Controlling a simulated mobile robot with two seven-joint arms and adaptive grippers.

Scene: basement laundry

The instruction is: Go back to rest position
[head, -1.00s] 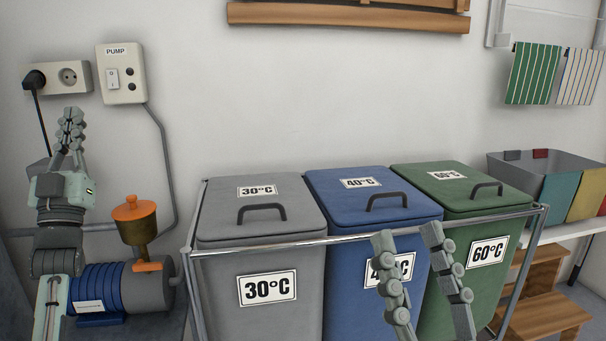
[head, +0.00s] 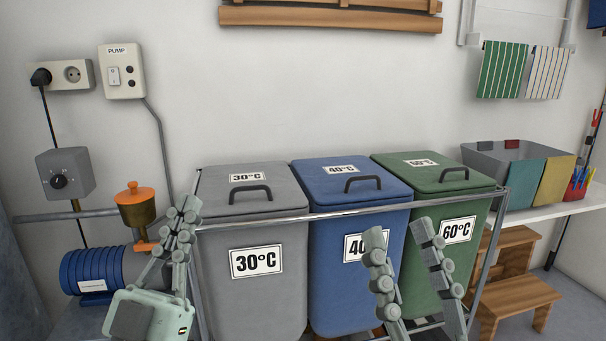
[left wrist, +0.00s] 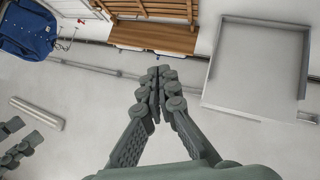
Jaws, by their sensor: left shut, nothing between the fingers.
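My left gripper (head: 180,238) is at the lower left of the head view, fingers pointing up, in front of the left edge of the grey 30°C bin. Its fingers are together with nothing between them, and its fingertips also show in the left wrist view (left wrist: 159,72). My right gripper (head: 400,238) is at the lower middle right of the head view, in front of the blue and green bins. Its two fingers stand apart with nothing between them.
The grey bin (head: 229,209), blue bin (head: 326,222) and green bin (head: 478,205) stand lidded in a metal frame. A blue pump (head: 92,271) with an orange-capped brass cup (head: 134,208) is at left, below a grey dial box (head: 64,174). Wooden steps (head: 515,295) are at right.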

